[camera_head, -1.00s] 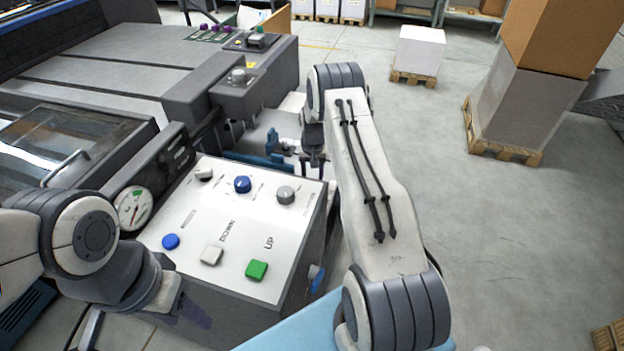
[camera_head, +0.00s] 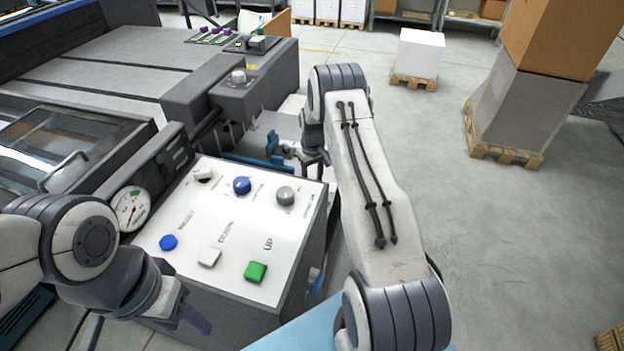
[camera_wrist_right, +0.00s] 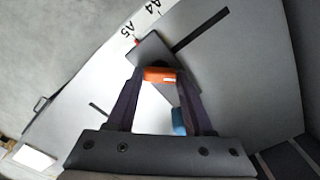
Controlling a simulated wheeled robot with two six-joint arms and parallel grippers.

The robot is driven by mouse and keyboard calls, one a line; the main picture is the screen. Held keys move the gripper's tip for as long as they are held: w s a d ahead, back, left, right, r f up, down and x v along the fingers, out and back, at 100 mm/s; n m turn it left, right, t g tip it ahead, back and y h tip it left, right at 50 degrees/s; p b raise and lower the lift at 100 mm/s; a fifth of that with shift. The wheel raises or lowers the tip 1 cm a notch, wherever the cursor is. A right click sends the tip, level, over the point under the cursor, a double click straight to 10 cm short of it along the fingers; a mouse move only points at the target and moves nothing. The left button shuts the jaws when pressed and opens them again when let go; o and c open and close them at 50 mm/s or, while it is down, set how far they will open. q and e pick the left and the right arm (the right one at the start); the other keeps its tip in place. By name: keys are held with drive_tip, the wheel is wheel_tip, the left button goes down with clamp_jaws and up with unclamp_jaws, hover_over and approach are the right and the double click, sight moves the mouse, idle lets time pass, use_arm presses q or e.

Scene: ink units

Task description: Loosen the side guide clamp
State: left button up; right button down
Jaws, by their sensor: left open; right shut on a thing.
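The side guide clamp shows in the right wrist view as an orange piece (camera_wrist_right: 160,75) between the fingertips of my right gripper (camera_wrist_right: 163,84), which is shut on it. It sits at the end of a dark grey block (camera_wrist_right: 150,49) on a grey plate (camera_wrist_right: 235,70). A scale strip marked A4 and A5 (camera_wrist_right: 142,20) runs beside the block, with a small red mark near A5. In the head view my right gripper (camera_head: 313,160) is mostly hidden behind its arm, beside a blue part (camera_head: 274,143). My left gripper (camera_head: 193,318) is open and empty, low in front of the control panel.
A white control panel (camera_head: 230,225) with blue, white, grey and green buttons stands between my arms. A pressure gauge (camera_head: 130,208) is at its left. The large grey press (camera_head: 110,60) fills the upper left. Pallets with boxes (camera_head: 525,100) stand on open floor at right.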

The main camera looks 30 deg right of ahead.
drive_tip(key=shift+s, duration=0.1)
drive_tip(key=shift+c, duration=1.4)
unclamp_jaws()
drive_tip(key=shift+d, duration=0.1)
wheel_tip(320, 180, up, 10)
drive_tip(key=shift+r, duration=0.2)
